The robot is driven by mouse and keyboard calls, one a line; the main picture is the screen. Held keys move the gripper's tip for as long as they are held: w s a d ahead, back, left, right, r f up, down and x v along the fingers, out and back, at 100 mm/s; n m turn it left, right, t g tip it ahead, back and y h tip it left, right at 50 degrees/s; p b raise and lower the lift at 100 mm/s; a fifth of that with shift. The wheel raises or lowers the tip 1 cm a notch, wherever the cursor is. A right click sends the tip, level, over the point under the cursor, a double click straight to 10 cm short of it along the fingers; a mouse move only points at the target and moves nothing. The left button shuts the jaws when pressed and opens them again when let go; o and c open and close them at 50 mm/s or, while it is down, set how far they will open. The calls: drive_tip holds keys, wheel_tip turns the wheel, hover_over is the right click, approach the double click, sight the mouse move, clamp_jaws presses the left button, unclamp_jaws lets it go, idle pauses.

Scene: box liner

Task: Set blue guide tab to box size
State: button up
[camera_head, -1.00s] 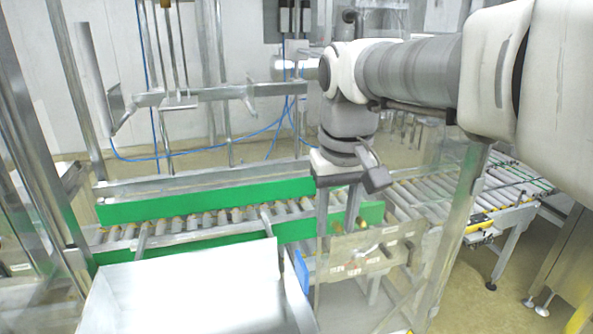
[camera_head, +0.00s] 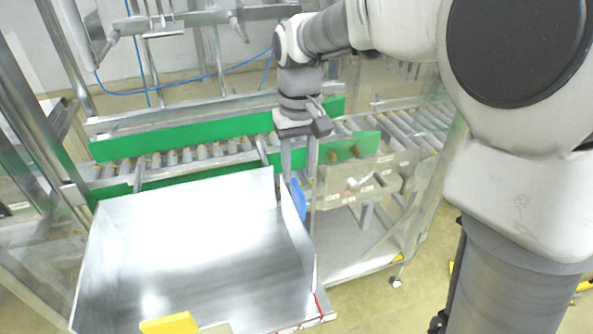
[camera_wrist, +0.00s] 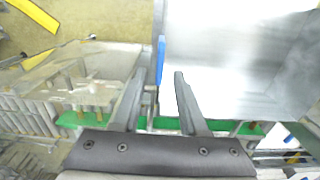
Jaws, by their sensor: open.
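The blue guide tab (camera_head: 298,200) is a small upright plate on the right side of the metal box tray (camera_head: 215,262), near its far right corner. It also shows edge-on in the wrist view (camera_wrist: 161,58), seen in the space between my fingers. My gripper (camera_head: 298,172) points down just above the tab in the head view, its fingers apart. In the wrist view my gripper (camera_wrist: 158,78) is open, with one finger on each side of the tab in the picture. I cannot tell whether either finger touches it.
A roller conveyor with green side rails (camera_head: 205,133) runs behind the tray. A clear-panelled unit (camera_head: 365,180) stands close right of the tab. A yellow tab (camera_head: 170,323) sits at the tray's near edge. Metal frame posts rise at left.

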sight(298, 188)
wheel_tip(298, 188, down, 7)
drive_tip(key=shift+f, duration=0.1)
idle(0.3)
clamp_jaws()
idle(1.3)
